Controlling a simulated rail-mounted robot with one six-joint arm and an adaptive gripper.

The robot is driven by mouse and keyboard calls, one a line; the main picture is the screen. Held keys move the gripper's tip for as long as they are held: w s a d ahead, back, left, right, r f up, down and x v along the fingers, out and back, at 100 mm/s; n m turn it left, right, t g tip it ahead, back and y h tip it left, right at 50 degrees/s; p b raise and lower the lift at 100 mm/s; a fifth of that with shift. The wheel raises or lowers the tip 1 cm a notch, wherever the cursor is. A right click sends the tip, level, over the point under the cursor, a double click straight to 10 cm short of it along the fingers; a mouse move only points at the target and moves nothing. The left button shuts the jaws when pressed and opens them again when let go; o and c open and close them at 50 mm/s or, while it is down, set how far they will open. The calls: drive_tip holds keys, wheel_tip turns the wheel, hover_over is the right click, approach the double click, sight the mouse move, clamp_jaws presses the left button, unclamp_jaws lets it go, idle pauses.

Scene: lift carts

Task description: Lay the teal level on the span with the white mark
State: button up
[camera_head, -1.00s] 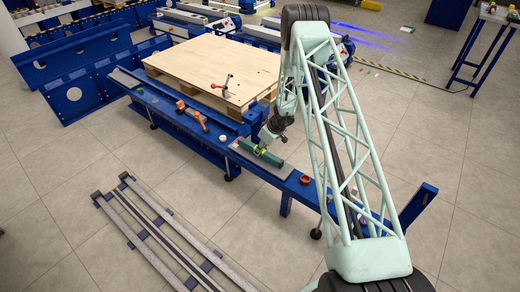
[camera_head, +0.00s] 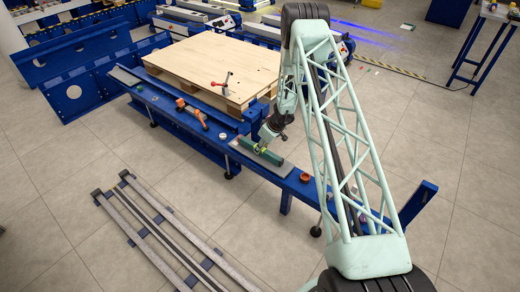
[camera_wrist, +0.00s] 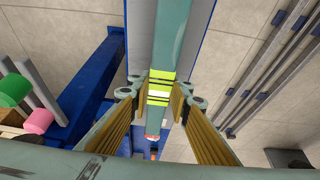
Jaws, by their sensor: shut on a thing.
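The teal level (camera_head: 272,157) is a long bar on the blue bench rail. It also runs up the middle of the wrist view (camera_wrist: 172,45), with yellow-green bands and a pale band between my fingers. My gripper (camera_wrist: 158,93) is shut on it near its banded part; in the head view my gripper (camera_head: 260,149) is at its upper left part. A grey strip (camera_wrist: 197,35) lies under or beside the level; I cannot tell whether they touch. A small white round spot (camera_head: 222,136) shows on the rail left of the level. I cannot make out which span bears a white mark.
A reddish-brown round cup (camera_head: 304,177) stands on the rail right of the level. An orange tool (camera_head: 200,118) lies further left. A wooden pallet (camera_head: 210,65) with a red-handled clamp (camera_head: 226,82) sits behind. Long grey bars (camera_head: 150,235) lie on the floor in front.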

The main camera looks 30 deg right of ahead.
drive_tip(key=shift+f, duration=0.55)
idle(0.4)
drive_tip(key=o, duration=1.1)
drive_tip(key=shift+r, duration=0.1)
drive_tip(key=shift+v, duration=5.85)
drive_tip(key=shift+r, duration=0.15)
